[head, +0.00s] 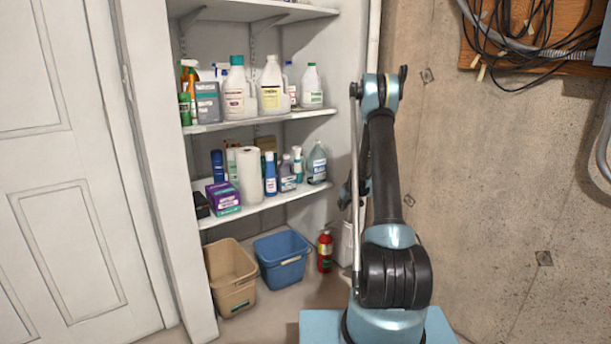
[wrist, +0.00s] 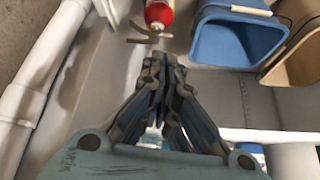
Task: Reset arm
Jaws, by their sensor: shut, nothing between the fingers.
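My arm rises at the right of centre in the head view, in front of the shelf's right end and the concrete wall. My gripper is mostly hidden behind the arm there. In the wrist view, my gripper (wrist: 162,72) is shut, with its fingertips together and nothing between them. Beyond the fingertips stands a red fire extinguisher (wrist: 158,14), apart from them. It also shows on the floor in the head view (head: 324,252).
A tan bin (head: 230,278) and a blue bin (head: 283,260) stand on the floor below shelves (head: 262,125) of bottles. A white door (head: 60,190) is at the left. A cable panel (head: 560,20) hangs on the concrete wall (head: 490,180) at the right. A white pipe (wrist: 45,70) runs at the left of the wrist view.

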